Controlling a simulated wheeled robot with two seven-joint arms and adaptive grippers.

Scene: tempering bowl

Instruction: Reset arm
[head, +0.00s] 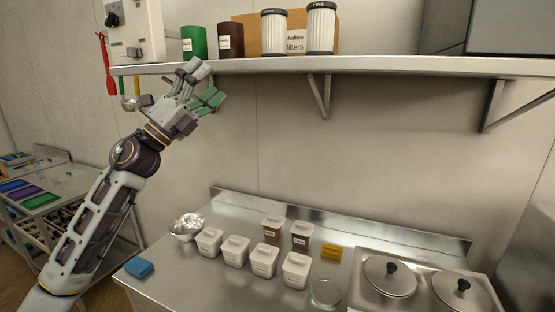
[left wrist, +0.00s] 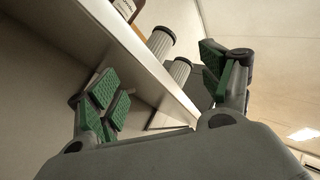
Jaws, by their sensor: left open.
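My left gripper (head: 203,87) is raised in front of the wall shelf (head: 400,68), near its left end, in the head view. Its green-padded fingers are spread apart with nothing between them. In the left wrist view the open fingers of my left gripper (left wrist: 160,90) show at both sides, with the shelf edge (left wrist: 150,62) running between them. I cannot tell from these views whether a finger touches the shelf. My right gripper is in neither view.
On the shelf stand a green canister (head: 194,42), a brown canister (head: 230,40), two white filters (head: 321,28) and a cardboard box (head: 295,41). Below, the steel counter (head: 215,290) holds several white containers (head: 264,260), a foil-lined bowl (head: 186,227), a blue sponge (head: 139,267) and lidded pots (head: 390,278).

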